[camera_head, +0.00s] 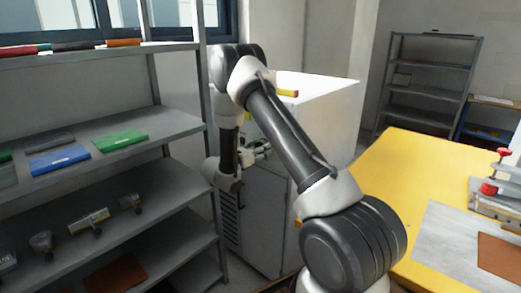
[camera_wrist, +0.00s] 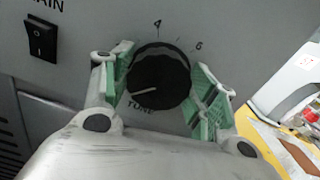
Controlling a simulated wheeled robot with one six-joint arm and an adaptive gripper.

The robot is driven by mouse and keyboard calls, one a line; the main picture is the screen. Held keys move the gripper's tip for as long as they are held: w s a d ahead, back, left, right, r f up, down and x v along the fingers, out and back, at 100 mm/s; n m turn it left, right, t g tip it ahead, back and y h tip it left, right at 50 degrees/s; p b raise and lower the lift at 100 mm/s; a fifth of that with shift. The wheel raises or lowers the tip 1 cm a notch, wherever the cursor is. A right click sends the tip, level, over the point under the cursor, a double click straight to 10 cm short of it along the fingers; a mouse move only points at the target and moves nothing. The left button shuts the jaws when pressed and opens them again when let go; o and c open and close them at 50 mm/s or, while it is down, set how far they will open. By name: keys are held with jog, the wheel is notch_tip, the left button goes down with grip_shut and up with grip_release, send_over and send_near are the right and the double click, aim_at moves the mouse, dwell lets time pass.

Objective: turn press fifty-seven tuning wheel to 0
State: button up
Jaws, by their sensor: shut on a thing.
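The tuning wheel (camera_wrist: 160,80) is a round black knob on a grey panel in the wrist view. Its white pointer line (camera_wrist: 146,91) points left and slightly down. The scale marks 4 and 6 show above it; a partly covered label, seemingly TUNE, is below. Other marks are hidden. My gripper (camera_wrist: 162,66) has its green-padded fingers on both sides of the wheel and is shut on it. In the head view my gripper (camera_head: 258,152) is at the front of the white and grey press cabinet (camera_head: 275,205); the wheel cannot be made out there.
A black rocker switch (camera_wrist: 41,38) labelled with letters ending in AIN is left of the wheel. A grey shelf (camera_head: 150,125) with coloured sheets and metal parts stands close at left. A yellow table (camera_head: 400,165) with a red-knobbed clamp device (camera_head: 490,187) is at right.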

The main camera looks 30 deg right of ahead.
jog(key=shift+n, duration=0.3)
dwell(0.4)
jog(key=o, duration=1)
jog(key=v, duration=1.2)
jog(key=shift+r, duration=0.1)
